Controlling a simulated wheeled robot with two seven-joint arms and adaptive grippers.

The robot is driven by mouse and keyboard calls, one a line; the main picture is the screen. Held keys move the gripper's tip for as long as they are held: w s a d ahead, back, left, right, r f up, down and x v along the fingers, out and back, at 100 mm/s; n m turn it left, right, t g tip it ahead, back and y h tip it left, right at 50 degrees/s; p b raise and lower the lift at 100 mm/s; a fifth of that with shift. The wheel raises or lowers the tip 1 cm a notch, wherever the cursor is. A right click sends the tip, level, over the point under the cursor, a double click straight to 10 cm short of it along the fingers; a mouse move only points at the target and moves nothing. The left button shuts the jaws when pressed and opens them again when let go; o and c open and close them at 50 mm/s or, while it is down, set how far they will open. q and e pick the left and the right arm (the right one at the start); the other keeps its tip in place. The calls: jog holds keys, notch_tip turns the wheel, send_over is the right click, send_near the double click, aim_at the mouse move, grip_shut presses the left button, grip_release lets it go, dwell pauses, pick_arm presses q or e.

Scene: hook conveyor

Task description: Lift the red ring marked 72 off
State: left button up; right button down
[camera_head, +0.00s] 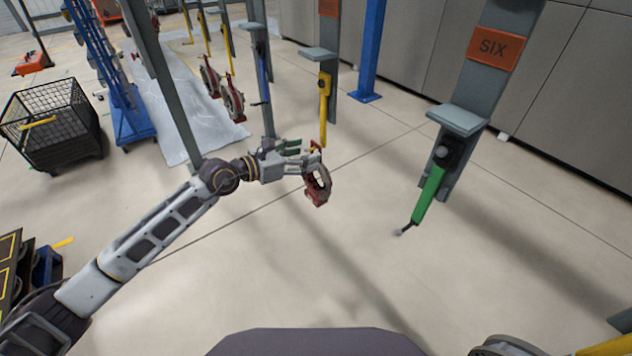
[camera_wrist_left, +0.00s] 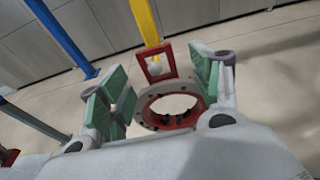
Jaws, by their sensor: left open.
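A red and grey ring (camera_head: 319,188) hangs at the lower end of a yellow hook (camera_head: 323,108). In the left wrist view the ring (camera_wrist_left: 170,107) has a square red loop (camera_wrist_left: 156,66) on top, with the pale tip of the yellow hook (camera_wrist_left: 147,22) at this loop. No number is readable on it. My left gripper (camera_head: 306,160) is at the ring, and in the left wrist view its green-padded fingers (camera_wrist_left: 160,85) stand open on either side of the ring. Whether a pad touches it I cannot tell. My right gripper is not in view.
A green hook (camera_head: 430,192) hangs empty to the right under the orange SIX sign (camera_head: 493,47). Two more red rings (camera_head: 232,101) hang further back left. A black wire crate (camera_head: 50,125) and blue post (camera_head: 371,50) stand beyond. The floor in front is clear.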

aim_at(316, 148)
pick_arm(q)
jog(key=shift+p+x, duration=0.65)
jog(key=shift+x, duration=1.8)
jog(key=shift+w+a, duration=0.1)
jog(key=shift+a, duration=0.05)
grip_shut()
jog(key=shift+r, duration=0.1)
